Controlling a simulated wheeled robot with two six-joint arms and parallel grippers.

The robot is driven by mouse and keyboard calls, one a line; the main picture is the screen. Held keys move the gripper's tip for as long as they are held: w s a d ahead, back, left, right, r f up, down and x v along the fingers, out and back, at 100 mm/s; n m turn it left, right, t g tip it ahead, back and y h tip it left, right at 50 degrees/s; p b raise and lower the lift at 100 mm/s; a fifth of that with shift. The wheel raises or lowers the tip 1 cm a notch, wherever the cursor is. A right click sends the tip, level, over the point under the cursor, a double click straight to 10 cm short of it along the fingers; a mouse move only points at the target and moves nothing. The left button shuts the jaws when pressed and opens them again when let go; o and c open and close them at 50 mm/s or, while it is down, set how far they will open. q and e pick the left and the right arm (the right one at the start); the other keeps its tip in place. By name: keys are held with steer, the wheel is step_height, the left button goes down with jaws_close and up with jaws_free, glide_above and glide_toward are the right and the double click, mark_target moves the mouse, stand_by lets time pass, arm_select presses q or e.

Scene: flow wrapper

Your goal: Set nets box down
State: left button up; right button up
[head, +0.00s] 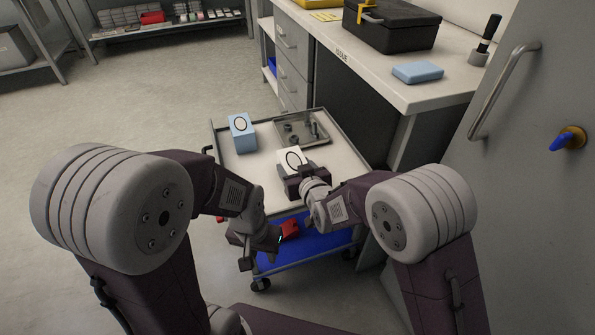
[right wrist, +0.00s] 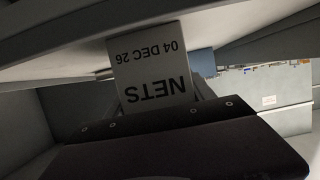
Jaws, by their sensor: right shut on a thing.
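In the right wrist view the box (right wrist: 151,70) shows upside-down print, "NETS" and "04 DEC 26". I cannot tell whether its base touches the shelf. My left gripper (head: 245,252) is low, at the cart's near left side and away from the box. Its jaw opening is not clear.
A light blue box (head: 242,137) with an oval stands on the cart's far left. A metal tray (head: 290,141) with small parts lies at the back right. A blue lower shelf (head: 315,246) holds red items. A counter (head: 400,84) and grey door (head: 530,190) bound the right.

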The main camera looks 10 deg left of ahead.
steer(key=shift+r, duration=0.1)
steer(key=shift+s+r, duration=0.1)
steer(key=o, duration=1.4)
steer(key=shift+f, duration=0.2)
